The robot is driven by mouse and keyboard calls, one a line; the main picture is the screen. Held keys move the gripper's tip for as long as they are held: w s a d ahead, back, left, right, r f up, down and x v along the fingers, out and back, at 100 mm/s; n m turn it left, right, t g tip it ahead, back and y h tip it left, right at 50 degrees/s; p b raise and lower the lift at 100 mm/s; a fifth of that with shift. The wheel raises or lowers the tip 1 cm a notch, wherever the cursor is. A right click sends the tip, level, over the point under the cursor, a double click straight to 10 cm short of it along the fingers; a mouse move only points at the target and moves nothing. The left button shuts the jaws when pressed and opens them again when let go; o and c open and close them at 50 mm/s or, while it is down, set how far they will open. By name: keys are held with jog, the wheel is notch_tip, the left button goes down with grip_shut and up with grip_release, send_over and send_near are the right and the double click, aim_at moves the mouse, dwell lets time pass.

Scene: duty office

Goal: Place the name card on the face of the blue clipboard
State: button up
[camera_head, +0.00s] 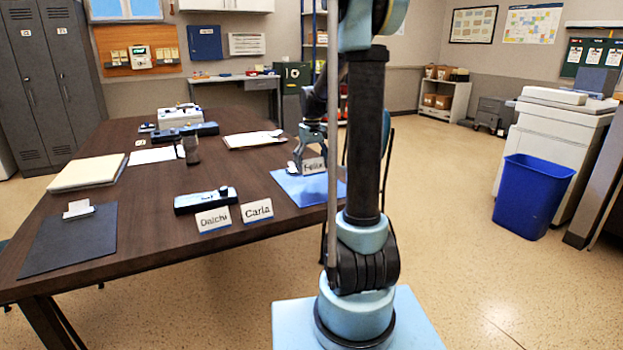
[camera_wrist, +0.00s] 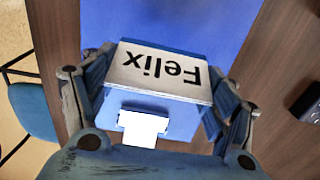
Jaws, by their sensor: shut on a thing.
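The white name card reading "Felix" (camera_head: 314,165) is between the fingers of my gripper (camera_head: 303,150), at the far right side of the table. In the wrist view the card (camera_wrist: 158,72) is gripped from its left and right sides, its lettering upside down. The blue clipboard (camera_head: 296,187) lies flat on the table beneath the card. Its blue face (camera_wrist: 165,20) fills the middle of the wrist view, with the white clip (camera_wrist: 143,127) nearest my wrist. I cannot tell whether the card touches the clipboard.
Two more name cards, "Daichi" (camera_head: 213,219) and "Carla" (camera_head: 257,211), stand near the table's front edge beside a dark device (camera_head: 205,200). A dark clipboard (camera_head: 70,240) lies at the left.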

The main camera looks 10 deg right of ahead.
aim_at(312, 175)
jog(key=shift+d+f, duration=0.1)
jog(key=shift+f, duration=2.25)
jog(key=shift+s+f, duration=0.1)
jog(key=o, duration=0.8)
